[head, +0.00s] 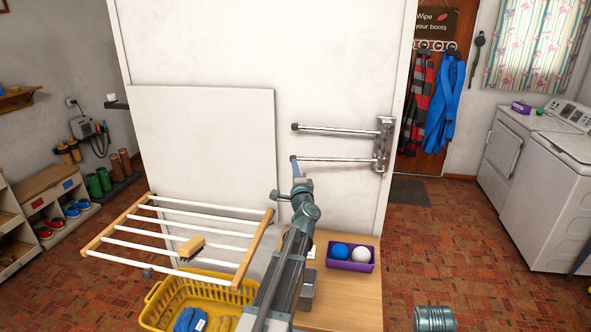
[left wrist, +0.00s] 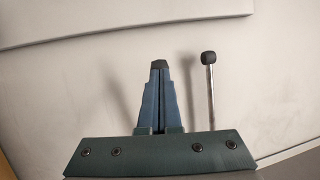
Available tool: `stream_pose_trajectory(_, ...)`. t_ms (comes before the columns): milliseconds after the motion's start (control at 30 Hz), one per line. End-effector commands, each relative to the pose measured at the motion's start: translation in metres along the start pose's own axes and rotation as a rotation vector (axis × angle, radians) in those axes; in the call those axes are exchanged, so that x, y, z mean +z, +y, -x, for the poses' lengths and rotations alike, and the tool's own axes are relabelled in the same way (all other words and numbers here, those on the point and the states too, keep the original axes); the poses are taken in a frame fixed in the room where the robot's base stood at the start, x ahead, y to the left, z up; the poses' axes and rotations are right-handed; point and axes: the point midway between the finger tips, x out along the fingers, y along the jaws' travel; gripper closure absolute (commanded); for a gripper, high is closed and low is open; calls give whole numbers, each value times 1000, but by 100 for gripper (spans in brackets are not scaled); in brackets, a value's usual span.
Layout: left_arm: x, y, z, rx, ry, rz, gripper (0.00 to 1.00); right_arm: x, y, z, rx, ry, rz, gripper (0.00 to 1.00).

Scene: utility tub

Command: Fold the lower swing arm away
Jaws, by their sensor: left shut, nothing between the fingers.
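The lower swing arm (head: 335,159) is a thin metal rod with a dark end cap. It sticks out level to the left from a metal wall bracket (head: 383,145). The upper swing arm (head: 335,130) sticks out above it, nearly parallel. My left gripper (head: 295,163) is shut and empty, at the lower arm's free end in the head view. My right gripper is not in view.
A wooden drying rack (head: 190,232) with a brush (head: 191,246) on it stands at left, above a yellow basket (head: 165,297). A purple tray (head: 351,262) with two balls sits on the wooden top (head: 345,304). The wall around the bracket is clear.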

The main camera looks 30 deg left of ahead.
Motion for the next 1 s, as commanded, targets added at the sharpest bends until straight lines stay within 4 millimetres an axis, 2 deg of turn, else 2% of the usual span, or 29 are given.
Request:
stream_pose_trajectory(233,-1,1,-6,0,-1,0,100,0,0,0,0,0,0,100)
stream_pose_trajectory(533,-8,10,-53,0,-1,-1,100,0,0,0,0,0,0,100)
stream_pose_trajectory(1000,-8,10,-52,-1,-1,-3,100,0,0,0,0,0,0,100)
